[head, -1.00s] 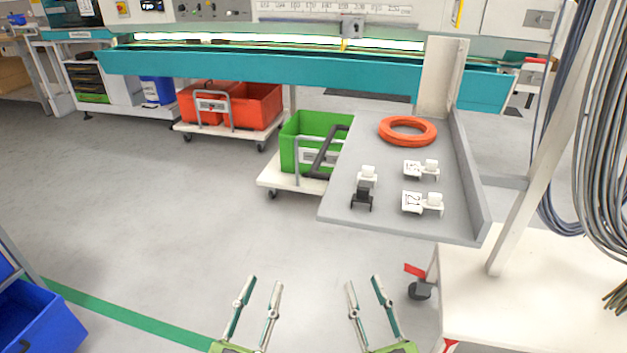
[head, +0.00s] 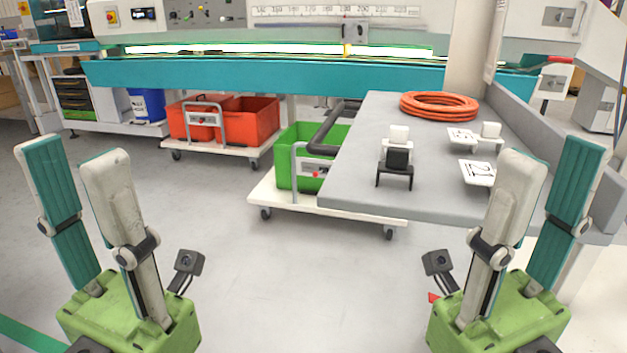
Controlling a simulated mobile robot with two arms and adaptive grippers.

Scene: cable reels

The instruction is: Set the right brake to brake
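A small red piece (head: 433,297), possibly a caster's brake pedal, shows at the edge of my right gripper's green body, low in the head view. The rest of it and its caster are hidden behind that gripper, so its setting cannot be told. My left gripper (head: 74,158) is open and empty, pointing up at the left over the floor. My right gripper (head: 556,160) is open and empty at the right, in front of the grey shelf's right part.
A grey shelf (head: 345,180) carries an orange cable ring (head: 438,106), a black-and-white block (head: 398,155) and white number tags (head: 477,172). A green crate (head: 290,150) stands on a wheeled dolly beside it. The floor (head: 255,270) between my grippers is clear.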

